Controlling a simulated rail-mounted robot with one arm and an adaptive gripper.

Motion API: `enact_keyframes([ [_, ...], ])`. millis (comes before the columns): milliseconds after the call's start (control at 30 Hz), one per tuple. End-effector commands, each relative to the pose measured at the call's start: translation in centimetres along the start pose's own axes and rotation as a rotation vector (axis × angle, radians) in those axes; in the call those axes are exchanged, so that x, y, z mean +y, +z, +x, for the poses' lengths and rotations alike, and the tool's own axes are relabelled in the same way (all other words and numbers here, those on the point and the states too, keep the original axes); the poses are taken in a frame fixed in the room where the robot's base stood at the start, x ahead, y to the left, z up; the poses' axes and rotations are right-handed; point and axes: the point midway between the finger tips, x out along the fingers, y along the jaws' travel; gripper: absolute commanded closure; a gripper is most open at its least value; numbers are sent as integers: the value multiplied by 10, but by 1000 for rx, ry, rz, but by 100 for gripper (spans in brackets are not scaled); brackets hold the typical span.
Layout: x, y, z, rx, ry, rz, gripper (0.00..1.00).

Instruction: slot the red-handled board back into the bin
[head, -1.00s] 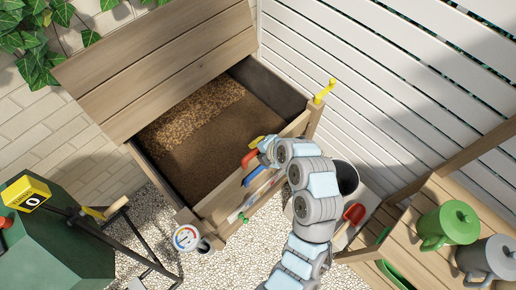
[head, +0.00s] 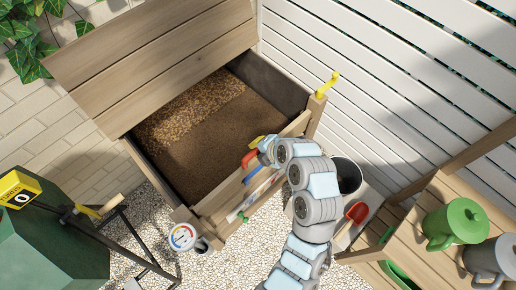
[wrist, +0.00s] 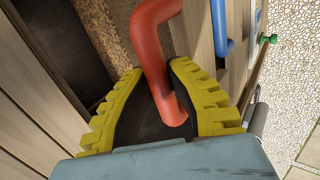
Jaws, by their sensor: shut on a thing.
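The red handle (head: 250,160) shows at the front edge of the wooden bin (head: 314,112) in the head view. My gripper (head: 264,150) is at that handle. In the wrist view, the yellow-edged fingers of my gripper (wrist: 172,100) are closed around the red handle (wrist: 155,45), a bent bar. The board under this handle is mostly hidden, so how it sits against the bin front is unclear.
A blue handle (head: 252,176) and a green knob (head: 243,218) lie along the bin front, close to my gripper. A yellow crank (head: 328,84) stands on the bin corner. A dark-mouthed bucket (head: 347,176), red scoop (head: 357,212) and green can (head: 455,222) are at right.

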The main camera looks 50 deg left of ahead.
Motion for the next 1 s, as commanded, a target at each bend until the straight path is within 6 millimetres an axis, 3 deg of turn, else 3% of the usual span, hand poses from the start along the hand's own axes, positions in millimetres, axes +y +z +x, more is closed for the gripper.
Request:
enact_keyframes([
  [1000,-12,0,16,-1,2,-1,100],
])
